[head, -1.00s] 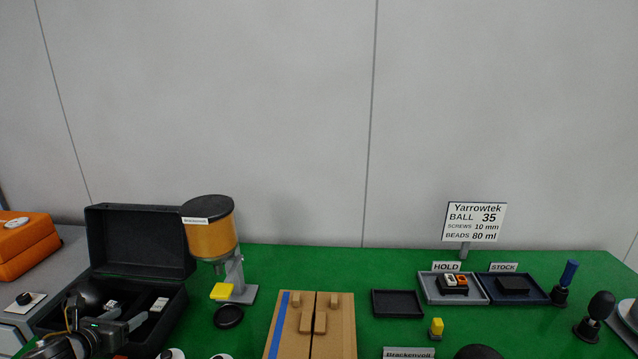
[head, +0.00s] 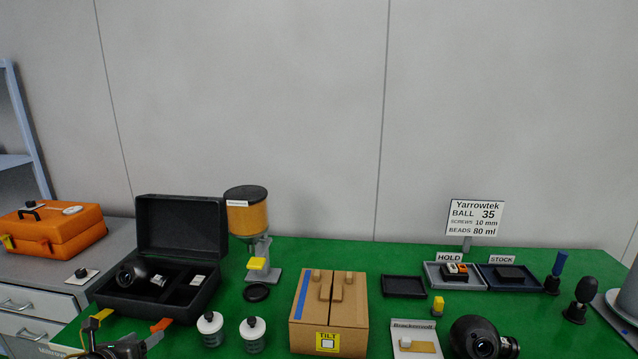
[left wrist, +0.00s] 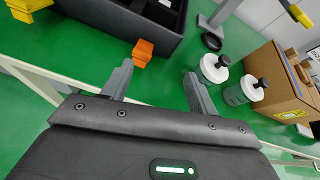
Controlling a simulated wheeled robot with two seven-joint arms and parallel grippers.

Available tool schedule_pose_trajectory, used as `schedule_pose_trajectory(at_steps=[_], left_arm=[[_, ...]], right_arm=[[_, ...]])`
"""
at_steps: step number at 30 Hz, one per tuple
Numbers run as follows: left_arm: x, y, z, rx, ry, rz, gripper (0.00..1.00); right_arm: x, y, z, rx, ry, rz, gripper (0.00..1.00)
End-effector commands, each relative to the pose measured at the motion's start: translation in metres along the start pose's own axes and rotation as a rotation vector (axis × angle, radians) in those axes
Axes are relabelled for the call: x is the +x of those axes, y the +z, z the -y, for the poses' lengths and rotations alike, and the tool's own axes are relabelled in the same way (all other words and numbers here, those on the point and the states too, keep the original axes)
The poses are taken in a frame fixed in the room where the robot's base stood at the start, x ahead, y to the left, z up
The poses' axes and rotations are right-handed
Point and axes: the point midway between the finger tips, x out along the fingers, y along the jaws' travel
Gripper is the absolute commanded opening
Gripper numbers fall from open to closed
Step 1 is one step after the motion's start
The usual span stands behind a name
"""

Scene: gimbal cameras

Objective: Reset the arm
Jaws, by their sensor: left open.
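My left gripper (head: 122,346) is at the bottom left of the head view, in front of the open black case (head: 172,309). In the left wrist view its two grey fingers (left wrist: 157,84) stand apart with nothing between them. The green table and the case's orange latch (left wrist: 143,50) show beyond the fingertips. The case holds a black ball-shaped camera (head: 131,273) and a small white-labelled item (head: 197,280). My right gripper is not in view.
Two white-lidded jars (head: 210,329) stand right of the case, beside a cardboard box (head: 330,308) marked TILT. A bead dispenser (head: 247,217) stands behind them. A black ball camera (head: 482,338) is at the front right. An orange toolbox (head: 52,230) rests on the left cabinet.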

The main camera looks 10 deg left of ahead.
Motion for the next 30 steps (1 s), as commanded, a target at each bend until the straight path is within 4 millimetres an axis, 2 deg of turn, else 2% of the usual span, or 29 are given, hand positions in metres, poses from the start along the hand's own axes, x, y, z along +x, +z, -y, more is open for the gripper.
schedule_pose_trajectory(at_steps=[8,14,18,21,24,30], left_arm=[[-0.016,-0.068,0.029,-0.417,0.069,-0.079,0.59],[-0.045,-0.133,0.064,-0.896,0.191,-0.151,0.59],[-0.084,-0.187,0.098,-1.36,0.361,-0.197,0.59],[-0.114,-0.216,0.119,-1.666,0.505,-0.204,0.59],[-0.14,-0.237,0.137,-1.903,0.638,-0.194,0.59],[-0.184,-0.263,0.163,-2.249,0.883,-0.142,0.59]], right_arm=[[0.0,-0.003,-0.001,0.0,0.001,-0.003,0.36],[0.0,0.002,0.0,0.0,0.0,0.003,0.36],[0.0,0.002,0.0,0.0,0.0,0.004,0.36],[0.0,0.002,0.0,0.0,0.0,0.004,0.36],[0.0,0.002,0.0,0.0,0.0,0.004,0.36],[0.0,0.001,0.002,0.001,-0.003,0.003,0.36]])
